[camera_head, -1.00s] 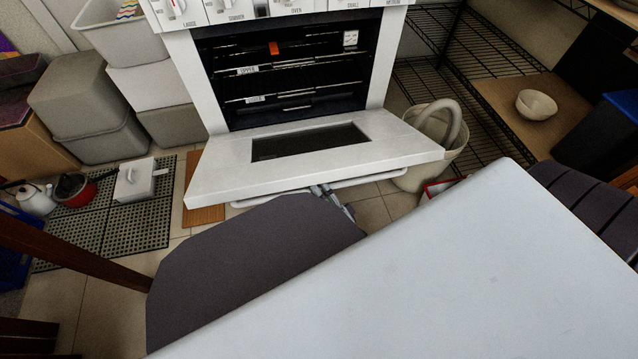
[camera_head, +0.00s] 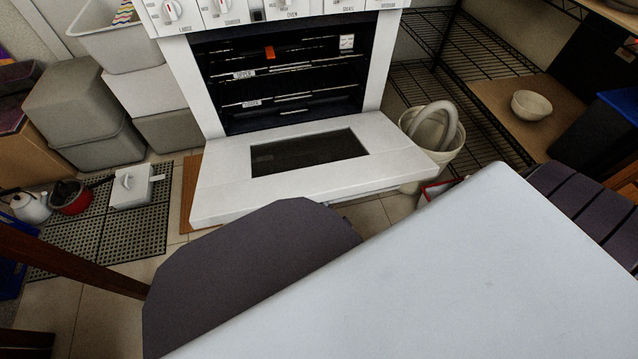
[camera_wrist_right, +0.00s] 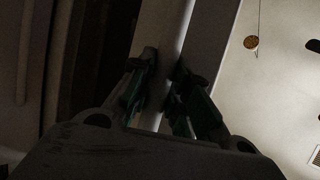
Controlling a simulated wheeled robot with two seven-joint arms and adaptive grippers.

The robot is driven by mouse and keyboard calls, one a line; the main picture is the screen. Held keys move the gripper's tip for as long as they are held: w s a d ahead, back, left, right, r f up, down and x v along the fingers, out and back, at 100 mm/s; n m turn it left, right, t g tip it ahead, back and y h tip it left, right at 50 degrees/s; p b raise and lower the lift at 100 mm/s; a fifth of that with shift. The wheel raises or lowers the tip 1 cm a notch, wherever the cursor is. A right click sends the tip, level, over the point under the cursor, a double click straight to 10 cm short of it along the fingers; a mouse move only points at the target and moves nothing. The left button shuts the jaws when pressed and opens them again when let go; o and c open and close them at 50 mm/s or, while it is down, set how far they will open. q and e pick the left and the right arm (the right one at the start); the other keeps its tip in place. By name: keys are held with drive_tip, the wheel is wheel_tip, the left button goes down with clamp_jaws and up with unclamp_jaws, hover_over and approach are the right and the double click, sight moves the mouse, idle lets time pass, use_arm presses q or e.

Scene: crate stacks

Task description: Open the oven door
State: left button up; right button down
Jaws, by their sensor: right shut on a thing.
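The white oven (camera_head: 181,86) stands at the top middle of the head view, with its dark cavity and racks showing. Its door (camera_head: 215,184) is swung down and out, close to level, with a dark window in it. The door's handle is mostly hidden under the front edge. In the right wrist view my right gripper (camera_wrist_right: 160,88) is shut on a pale bar, the oven door handle (camera_wrist_right: 174,40). In the head view the right gripper is hidden beneath the door. My left gripper is in neither view.
A white tabletop (camera_head: 430,270) and a dark chair (camera_head: 250,265) fill the near side. Grey bins (camera_head: 75,100) stand left of the oven. A bucket (camera_head: 450,150) and wire shelving (camera_head: 475,50) stand to its right. A red pot (camera_head: 70,200) sits on the left floor mat.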

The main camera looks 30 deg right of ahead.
sight(319, 193)
drive_tip(key=shift+w+d+f+n+t+y, duration=0.1)
drive_tip(key=shift+f+n+t+y, duration=0.25)
drive_tip(key=shift+f, duration=1.05)
drive_tip(key=c, duration=1.4)
unclamp_jaws()
drive_tip(key=shift+c, duration=0.2)
drive_tip(key=shift+o, duration=0.6)
drive_tip(key=shift+f, duration=0.1)
drive_tip(key=shift+r, duration=0.2)
drive_tip(key=shift+r, duration=4.8)
drive_tip(key=shift+f, duration=0.1)
